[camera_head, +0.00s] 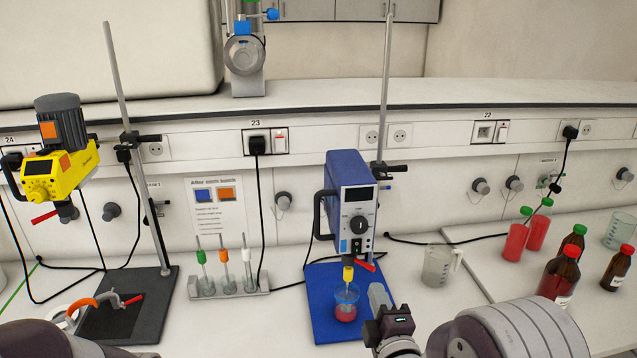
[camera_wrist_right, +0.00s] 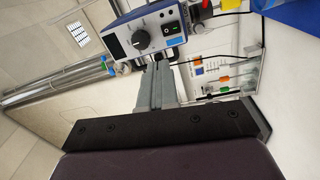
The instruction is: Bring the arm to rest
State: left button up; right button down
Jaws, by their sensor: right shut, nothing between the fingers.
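My right gripper (camera_head: 377,292) stands at the lower middle of the head view, just right of the blue stirrer stand's base. Its grey fingers are closed together with nothing between them, as the right wrist view (camera_wrist_right: 158,72) also shows. My left gripper is not in view.
A clear jug (camera_head: 437,265), red bottles (camera_head: 515,243) and brown bottles (camera_head: 560,275) stand to the right. A rack with three capped tools (camera_head: 228,291) stands left of the blue base. A yellow stirrer (camera_head: 58,172) hangs at far left. Cables run along the wall.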

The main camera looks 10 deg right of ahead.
jog(key=s+f+m+g, duration=0.8)
jog(key=f+m+g, duration=0.3)
jog(key=f, duration=0.3)
jog(key=s+d+r+m+g+b, duration=0.1)
jog(key=s+m+g, duration=0.4)
jog(key=s, duration=0.5)
jog(key=shift+s+d+r+m+g+h+b, duration=0.15)
jog(key=shift+d+r+m+g+h+b, duration=0.25)
jog(key=shift+g+b, duration=0.4)
jog(key=shift+s, duration=0.15)
